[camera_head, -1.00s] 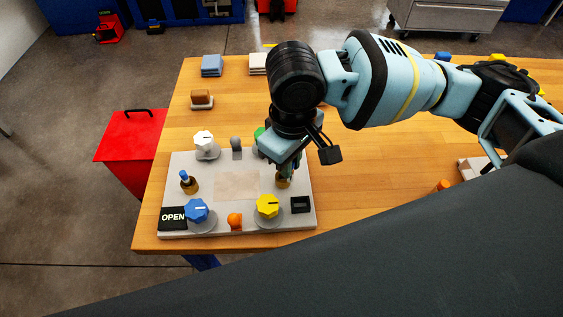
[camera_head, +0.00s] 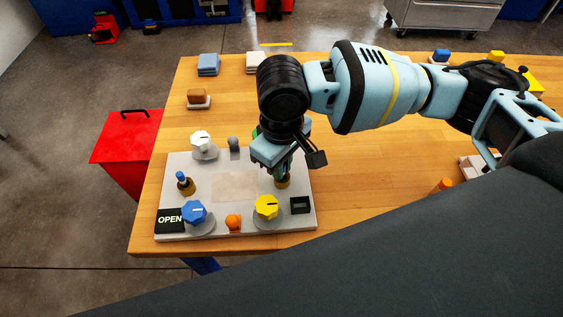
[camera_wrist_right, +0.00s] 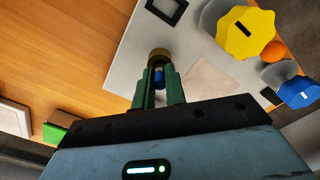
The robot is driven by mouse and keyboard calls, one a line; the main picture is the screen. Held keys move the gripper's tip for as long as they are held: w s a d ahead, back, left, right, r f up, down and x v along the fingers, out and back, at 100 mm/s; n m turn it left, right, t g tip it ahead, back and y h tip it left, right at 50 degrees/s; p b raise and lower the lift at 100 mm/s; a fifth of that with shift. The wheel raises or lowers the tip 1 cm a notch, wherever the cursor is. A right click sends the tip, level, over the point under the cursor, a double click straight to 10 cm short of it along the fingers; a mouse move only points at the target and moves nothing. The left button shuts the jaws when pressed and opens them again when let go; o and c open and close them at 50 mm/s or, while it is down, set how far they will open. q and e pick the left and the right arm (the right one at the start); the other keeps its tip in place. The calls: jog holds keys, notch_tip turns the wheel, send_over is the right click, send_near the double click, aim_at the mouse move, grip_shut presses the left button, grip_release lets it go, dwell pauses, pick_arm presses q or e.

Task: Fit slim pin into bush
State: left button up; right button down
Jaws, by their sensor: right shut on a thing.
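My right gripper (camera_head: 282,174) points down over the brass bush (camera_head: 282,183) at the right of the light grey panel (camera_head: 235,165). In the right wrist view its green fingers (camera_wrist_right: 159,85) are shut on a slim blue pin (camera_wrist_right: 158,76). The pin lines up with the brass bush (camera_wrist_right: 159,54) just beyond the fingertips. The fingers hide the pin's lower end, so I cannot tell whether it is inside the bush. Another brass bush (camera_head: 186,187) with a blue pin (camera_head: 182,176) upright in it stands at the panel's left. My left gripper is not in view.
Blue (camera_head: 194,212), yellow (camera_head: 266,206) and white (camera_head: 201,140) knobs stand on the panel near the bushes, with an orange button (camera_head: 233,222) between two of them. A red bin (camera_head: 122,150) stands left of the table.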

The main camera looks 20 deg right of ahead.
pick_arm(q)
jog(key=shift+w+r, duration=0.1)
pick_arm(e)
jog(key=shift+f, duration=0.1)
jog(key=c, duration=1.4)
grip_release()
jog(key=shift+c, duration=0.2)
